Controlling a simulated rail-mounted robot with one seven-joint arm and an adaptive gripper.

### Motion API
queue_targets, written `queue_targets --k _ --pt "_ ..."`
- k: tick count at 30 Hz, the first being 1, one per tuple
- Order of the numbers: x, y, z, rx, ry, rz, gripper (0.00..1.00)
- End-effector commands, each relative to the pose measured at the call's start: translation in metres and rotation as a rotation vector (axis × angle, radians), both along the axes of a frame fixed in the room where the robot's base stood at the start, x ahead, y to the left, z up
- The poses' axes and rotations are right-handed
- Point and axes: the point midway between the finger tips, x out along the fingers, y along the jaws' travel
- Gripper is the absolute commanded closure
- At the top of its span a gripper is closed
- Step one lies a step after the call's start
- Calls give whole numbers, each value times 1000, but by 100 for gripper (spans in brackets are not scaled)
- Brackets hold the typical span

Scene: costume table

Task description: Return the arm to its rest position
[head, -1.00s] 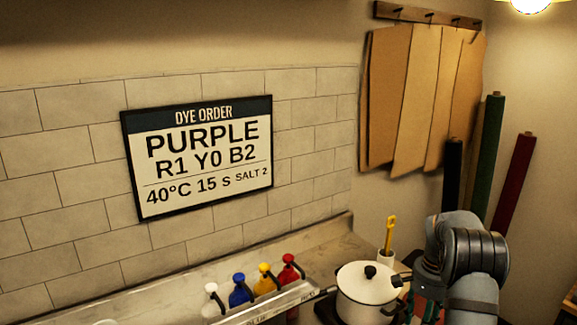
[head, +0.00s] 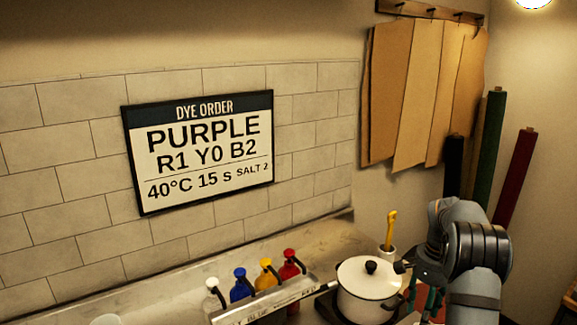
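My arm shows at the lower right in the head view, its bent links beside the white pot. Part of my gripper (head: 432,298) seems to show below the arm, at the right of the pot. It is too small and partly cut off by the frame's bottom, so I cannot tell whether it is open or shut, or whether it holds anything.
A lidded white pot (head: 368,287) stands left of my arm. A white cup (head: 387,254) with a yellow-handled tool is behind it. White, blue (head: 240,287), yellow and red bottles stand in a labelled rack (head: 262,303). Fabric rolls (head: 487,150) lean at the right.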

Motion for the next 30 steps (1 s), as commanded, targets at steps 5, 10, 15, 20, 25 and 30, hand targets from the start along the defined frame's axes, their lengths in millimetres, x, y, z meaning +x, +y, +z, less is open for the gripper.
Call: queue_targets --k 5,10,15,20,25,30 --pt "1 -1 38 -2 -6 0 57" --pt "1 -1 67 -2 -4 -1 57" --pt "-2 0 59 2 7 1 57" --pt "-2 0 31 2 6 0 57" --pt "-2 1 -5 3 6 0 57" --pt "-2 1 -43 3 7 -1 57"
